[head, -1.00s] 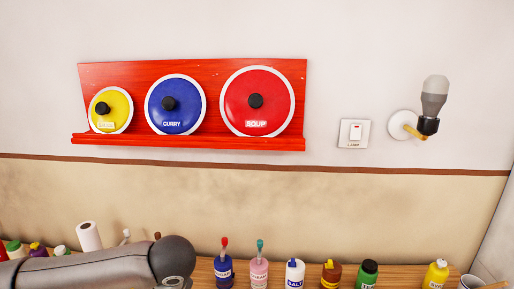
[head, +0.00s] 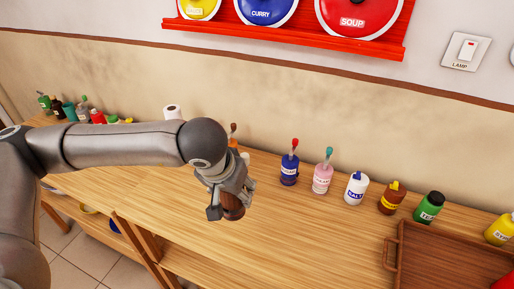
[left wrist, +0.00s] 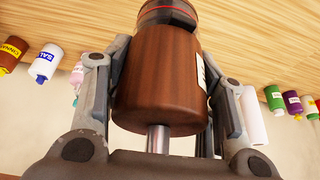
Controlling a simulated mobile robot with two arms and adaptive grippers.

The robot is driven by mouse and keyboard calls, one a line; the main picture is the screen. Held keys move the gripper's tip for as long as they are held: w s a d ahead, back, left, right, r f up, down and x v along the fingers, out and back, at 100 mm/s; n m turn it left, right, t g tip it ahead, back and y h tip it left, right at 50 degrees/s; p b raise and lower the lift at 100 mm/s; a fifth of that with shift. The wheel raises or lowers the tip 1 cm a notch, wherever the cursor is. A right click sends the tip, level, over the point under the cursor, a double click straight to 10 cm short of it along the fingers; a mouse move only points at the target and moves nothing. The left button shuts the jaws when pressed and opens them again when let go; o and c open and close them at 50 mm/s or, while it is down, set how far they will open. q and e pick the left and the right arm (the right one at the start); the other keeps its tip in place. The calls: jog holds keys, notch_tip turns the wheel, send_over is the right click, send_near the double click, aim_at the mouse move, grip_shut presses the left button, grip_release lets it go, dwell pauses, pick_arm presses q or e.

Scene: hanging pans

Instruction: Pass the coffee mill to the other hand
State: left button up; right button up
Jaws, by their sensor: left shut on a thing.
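The coffee mill (left wrist: 160,80) is a brown wooden cylinder with a dark band and a thin red line at one end and a metal rod at the other. In the left wrist view it sits between both fingers of my left gripper (left wrist: 165,100), which is shut on it. In the head view my left gripper (head: 228,190) holds the mill (head: 233,207) over the wooden counter, mostly hidden by the fingers and wrist. Whether the mill touches the counter cannot be told. My right gripper is in neither view.
On the wooden counter (head: 290,225), several bottles stand along the wall, including a blue one (head: 289,170), a pink one (head: 322,178) and a salt bottle (head: 355,188). A brown tray (head: 392,262) lies at the right. The counter's middle is clear.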

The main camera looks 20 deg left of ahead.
pick_arm(q)
jog(key=s+d+r+m+h, duration=0.1)
jog(key=s+d+r+m, duration=0.1)
jog(key=d+r+m, duration=0.3)
jog(key=s+d+r+m+h, duration=0.2)
jog(key=d, duration=0.6)
jog(key=shift+w+d+f+m+g+h, duration=0.5)
jog(key=shift+w+d+f+m+g, duration=0.5)
jog(key=shift+w+d+f+m, duration=1.2)
jog(key=s+a+r+n+t+y, duration=0.2)
jog(key=s+a+r+n, duration=0.45)
jog(key=a+r, duration=0.25)
jog(key=w+d+n+y, duration=0.2)
jog(key=w+d+n, duration=0.3)
jog(key=w+d, duration=0.3)
jog(key=shift+w+d+r+n, duration=0.15)
jog(key=shift+d+n, duration=0.2)
jog(key=shift+d, duration=0.85)
jog(key=a+f, duration=0.4)
jog(key=a, duration=0.2)
jog(key=s+a+f, duration=0.1)
jog(key=a+f, duration=0.3)
jog(key=a, duration=0.2)
jog(key=s+a+f, duration=0.1)
jog(key=a+f, duration=0.3)
jog(key=a, duration=0.3)
jog(key=shift+a, duration=0.1)
